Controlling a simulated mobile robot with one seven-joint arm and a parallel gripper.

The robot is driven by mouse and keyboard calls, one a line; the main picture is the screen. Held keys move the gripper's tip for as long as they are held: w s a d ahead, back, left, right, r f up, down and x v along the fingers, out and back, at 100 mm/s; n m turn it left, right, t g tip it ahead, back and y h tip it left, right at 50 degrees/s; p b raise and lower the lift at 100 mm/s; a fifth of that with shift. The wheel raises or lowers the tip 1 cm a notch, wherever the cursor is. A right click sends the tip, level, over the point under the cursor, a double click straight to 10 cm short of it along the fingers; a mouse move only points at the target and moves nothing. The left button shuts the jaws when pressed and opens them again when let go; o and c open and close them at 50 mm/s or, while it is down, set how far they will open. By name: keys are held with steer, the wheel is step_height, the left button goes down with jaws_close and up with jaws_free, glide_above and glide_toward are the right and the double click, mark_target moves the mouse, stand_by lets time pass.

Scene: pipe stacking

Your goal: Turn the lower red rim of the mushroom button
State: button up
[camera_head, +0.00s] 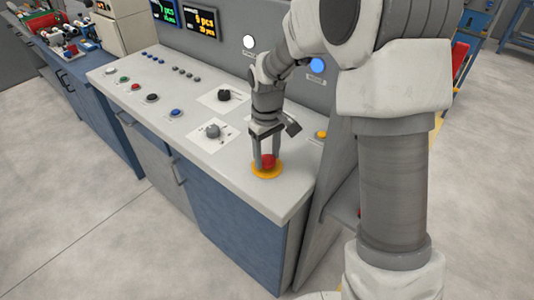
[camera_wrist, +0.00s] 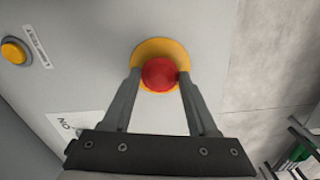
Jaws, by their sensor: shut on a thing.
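The red mushroom button (camera_head: 268,161) sits on a round yellow base (camera_head: 266,172) near the front right corner of the console top. In the wrist view the red button (camera_wrist: 160,73) lies between the tips of my gripper (camera_wrist: 159,80), with the yellow base (camera_wrist: 153,48) showing behind it. My gripper (camera_head: 267,158) points down from above, its two fingers shut on the button from both sides. The lower rim is not clearly distinguishable from the cap, and the fingers hide part of the sides.
The console top (camera_head: 165,85) holds a grey rotary knob (camera_head: 212,131), a black knob (camera_head: 224,95) and several small buttons. A yellow button (camera_head: 321,134) is to the right of my gripper. The console's front edge lies close to the red button.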

steer(key=shift+m, duration=1.2)
steer(key=o, duration=1.4)
step_height(320, 180, up, 17)
steer(key=shift+r+p, duration=0.2)
steer(key=shift+p, duration=1)
